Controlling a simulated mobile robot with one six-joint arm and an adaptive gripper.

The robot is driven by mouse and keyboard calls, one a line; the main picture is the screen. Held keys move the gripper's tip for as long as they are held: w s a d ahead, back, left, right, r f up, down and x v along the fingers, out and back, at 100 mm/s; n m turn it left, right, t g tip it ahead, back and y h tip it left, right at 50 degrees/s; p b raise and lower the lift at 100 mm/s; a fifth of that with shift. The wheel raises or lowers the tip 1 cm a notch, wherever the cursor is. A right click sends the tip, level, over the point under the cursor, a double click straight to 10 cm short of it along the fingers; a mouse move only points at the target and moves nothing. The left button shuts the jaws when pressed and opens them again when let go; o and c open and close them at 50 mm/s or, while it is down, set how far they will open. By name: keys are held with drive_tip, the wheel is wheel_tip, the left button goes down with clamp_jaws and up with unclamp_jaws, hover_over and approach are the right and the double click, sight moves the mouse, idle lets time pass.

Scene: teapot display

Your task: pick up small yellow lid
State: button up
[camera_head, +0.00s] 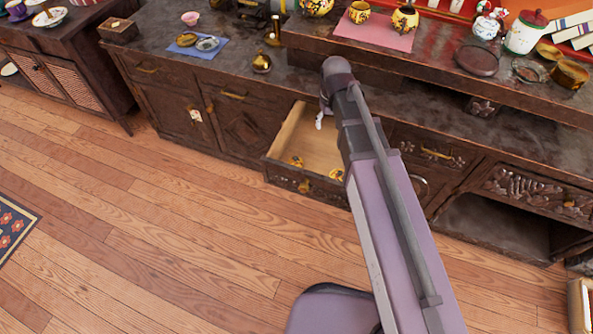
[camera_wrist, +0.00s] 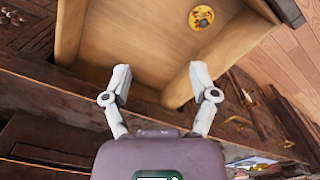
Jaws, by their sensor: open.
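Two small yellow items lie in the open wooden drawer (camera_head: 305,148), near its front: one on the left (camera_head: 296,161) and one on the right (camera_head: 336,174), partly beside my arm. In the wrist view, one round yellow lid (camera_wrist: 201,17) with dark markings lies on the drawer floor near the top edge. I cannot tell which of the two it is. My gripper (camera_wrist: 159,76) is open and empty, its fingers spread over the drawer and apart from the lid. In the head view my arm hides much of the gripper and the drawer's right side.
The drawer walls and front panel (camera_head: 300,183) surround the items. The wooden floor in front is clear.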

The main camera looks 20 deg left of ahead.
drive_tip(key=a+f+n+b, duration=0.1)
drive_tip(key=a+f+b, duration=0.4)
drive_tip(key=a+f, duration=0.2)
drive_tip(key=shift+s+a+f+n+b, duration=0.15)
drive_tip(key=shift+s+a+n+b, duration=0.25)
drive_tip(key=shift+a, duration=1)
drive_tip(key=shift+f, duration=0.1)
drive_tip(key=b, duration=0.9)
hover_over(296, 158)
drive_tip(key=f, duration=0.8)
drive_tip(key=shift+w+f, duration=0.25)
drive_tip(key=shift+f, duration=0.1)
drive_tip(key=shift+s+a+f+b, duration=0.1)
drive_tip(key=shift+a+f+b, duration=0.05)
drive_tip(key=shift+f+b, duration=2.3)
clamp_jaws()
